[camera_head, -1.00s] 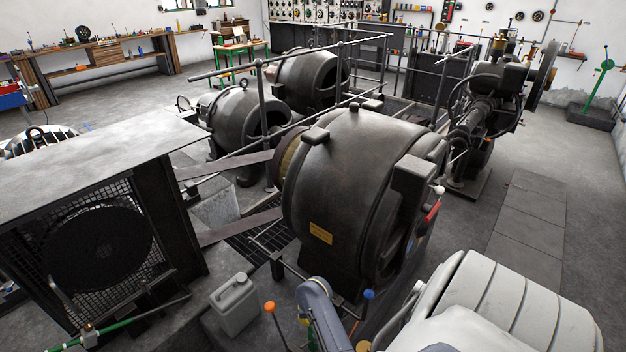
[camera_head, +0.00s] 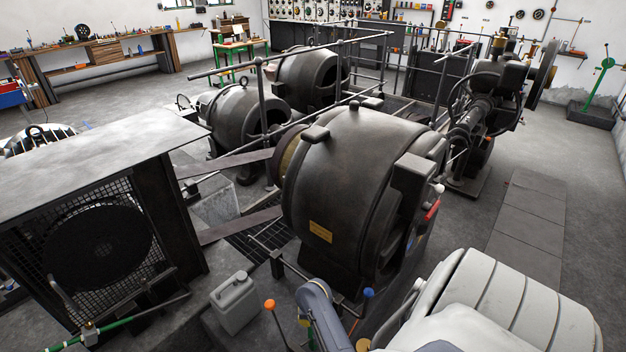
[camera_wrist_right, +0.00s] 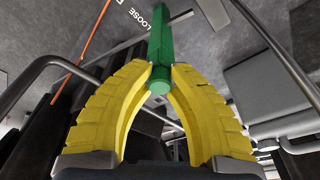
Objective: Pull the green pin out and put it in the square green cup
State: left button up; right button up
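The fingertips appear to press on the pin from both sides. I cannot pick out the pin or my right gripper in the head view. My left gripper is in neither view. I cannot make out a square green cup.
A large dark dynamo (camera_head: 350,190) fills the middle of the head view. A grey jerrycan (camera_head: 236,303), an orange-knobbed lever (camera_head: 270,305) and a blue-knobbed lever (camera_head: 369,293) stand in front. A metal-topped fan housing (camera_head: 90,165) is at left. Open floor (camera_head: 555,140) lies at right.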

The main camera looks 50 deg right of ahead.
jog(key=o, duration=0.4)
jog(key=shift+o, duration=0.2)
jog(key=shift+v, duration=3.75)
